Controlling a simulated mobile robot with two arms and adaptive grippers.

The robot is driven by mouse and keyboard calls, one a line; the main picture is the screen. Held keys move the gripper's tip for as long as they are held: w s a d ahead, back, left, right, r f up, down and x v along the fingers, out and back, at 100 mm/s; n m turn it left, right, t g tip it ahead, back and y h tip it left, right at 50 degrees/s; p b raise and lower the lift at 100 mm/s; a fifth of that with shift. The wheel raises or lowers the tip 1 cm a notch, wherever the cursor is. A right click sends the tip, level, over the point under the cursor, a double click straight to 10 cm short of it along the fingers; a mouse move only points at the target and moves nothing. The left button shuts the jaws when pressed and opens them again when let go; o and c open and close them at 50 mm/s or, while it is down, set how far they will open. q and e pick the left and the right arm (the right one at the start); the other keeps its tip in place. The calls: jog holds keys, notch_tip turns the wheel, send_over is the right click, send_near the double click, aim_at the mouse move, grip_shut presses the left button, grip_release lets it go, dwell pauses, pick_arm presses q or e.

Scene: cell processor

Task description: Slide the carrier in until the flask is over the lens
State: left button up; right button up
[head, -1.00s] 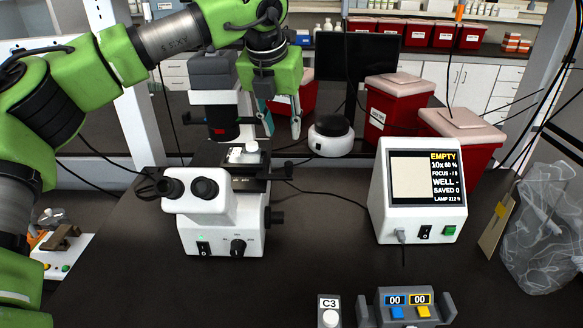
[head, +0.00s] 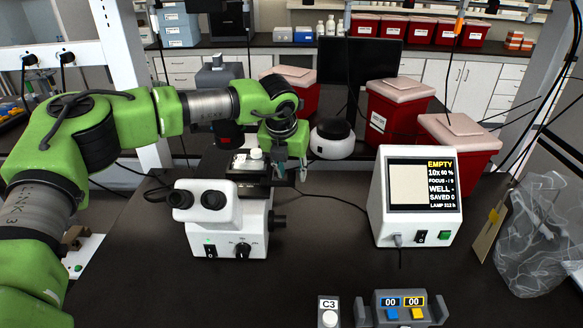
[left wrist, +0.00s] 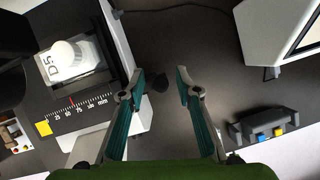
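The flask (head: 249,162), clear with a white cap, sits on the stage of the white microscope (head: 232,225). In the left wrist view the flask (left wrist: 70,55), marked D5, lies at the upper left. It rests in a dark carrier (left wrist: 97,78) beside a millimetre scale (left wrist: 80,104) with a red mark. The lens under the stage is hidden. My left gripper (head: 291,168) is just right of the stage, pointing down. In the left wrist view its fingers (left wrist: 157,88) are apart with nothing between them. My right gripper is not in view.
The monitor (head: 418,197) right of the microscope reads EMPTY. A control box (head: 403,312) with blue and yellow buttons and a C3 block (head: 328,312) stand at the front. Red bins (head: 398,110) stand behind. The table between microscope and monitor is clear except for a cable.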

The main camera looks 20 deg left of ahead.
aim_at(274, 182)
pick_arm(q)
jog(key=shift+f, duration=0.1)
grip_shut()
jog(key=shift+a+f+b, duration=0.1)
jog(key=shift+a+b, duration=0.3)
jog(key=shift+a, duration=0.05)
jog(key=a, duration=0.1)
jog(key=s+a+b, duration=0.1)
jog(key=a, duration=0.1)
jog(key=shift+a+b, duration=0.15)
jog(key=shift+b, duration=0.15)
jog(key=shift+s+a, duration=0.1)
jog(key=shift+a, duration=0.15)
jog(key=shift+r, duration=0.2)
grip_release()
jog(key=shift+d, duration=0.1)
